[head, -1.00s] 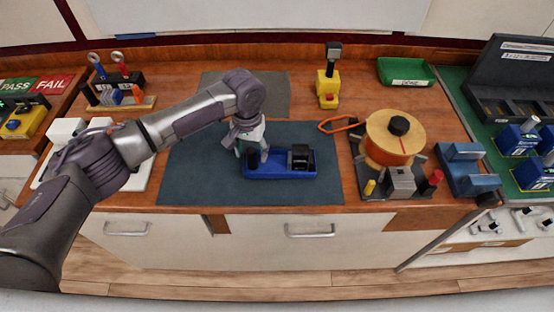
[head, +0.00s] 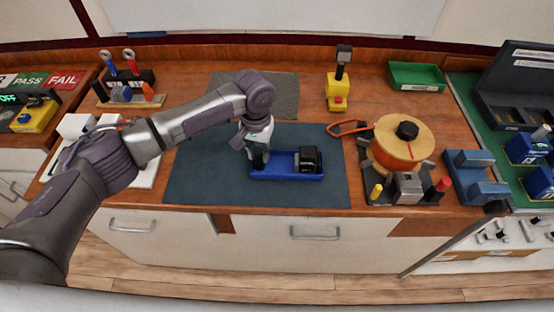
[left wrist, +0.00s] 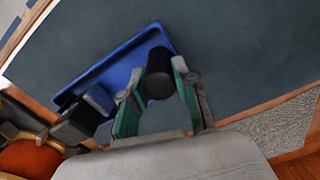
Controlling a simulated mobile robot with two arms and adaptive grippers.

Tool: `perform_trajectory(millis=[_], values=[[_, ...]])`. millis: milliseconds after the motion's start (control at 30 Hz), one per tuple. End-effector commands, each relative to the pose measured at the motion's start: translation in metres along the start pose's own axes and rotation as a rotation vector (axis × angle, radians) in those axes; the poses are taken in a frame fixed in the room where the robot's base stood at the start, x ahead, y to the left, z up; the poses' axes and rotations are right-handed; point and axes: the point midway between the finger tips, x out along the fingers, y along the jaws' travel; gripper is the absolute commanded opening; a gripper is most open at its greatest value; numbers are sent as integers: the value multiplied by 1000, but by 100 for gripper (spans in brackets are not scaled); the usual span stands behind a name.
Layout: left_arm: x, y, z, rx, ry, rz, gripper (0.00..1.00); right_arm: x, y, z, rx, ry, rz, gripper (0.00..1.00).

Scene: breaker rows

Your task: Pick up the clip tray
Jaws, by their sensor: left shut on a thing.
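The clip tray (head: 285,174) is a shallow blue tray lying on the dark mat, with a black block (head: 308,159) at its right end and a black round post at its left end. In the left wrist view the tray (left wrist: 103,72) lies beneath the fingers, and the black post (left wrist: 159,82) stands between them. My left gripper (head: 258,154) is shut on the post at the tray's left end; its green-sided fingers (left wrist: 158,98) flank the post. I cannot tell any gap between tray and mat. My right gripper is out of view.
The dark mat (head: 205,180) is clear left of the tray. An orange spool (head: 400,155) on a stand and an orange loop (head: 347,128) are to the right. A yellow device (head: 337,92) and a green bin (head: 417,76) stand behind.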

Motion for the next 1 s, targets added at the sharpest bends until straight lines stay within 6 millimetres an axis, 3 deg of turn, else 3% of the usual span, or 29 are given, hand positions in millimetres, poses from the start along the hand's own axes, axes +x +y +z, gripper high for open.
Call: perform_trajectory(millis=[267, 600, 1000], values=[[-10, 0, -1, 0, 4, 3, 0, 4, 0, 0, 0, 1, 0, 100], [-42, 2, -1, 1, 4, 2, 0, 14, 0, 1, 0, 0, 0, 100], [-77, 64, 9, 5, 5, 5, 0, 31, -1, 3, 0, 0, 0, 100]])
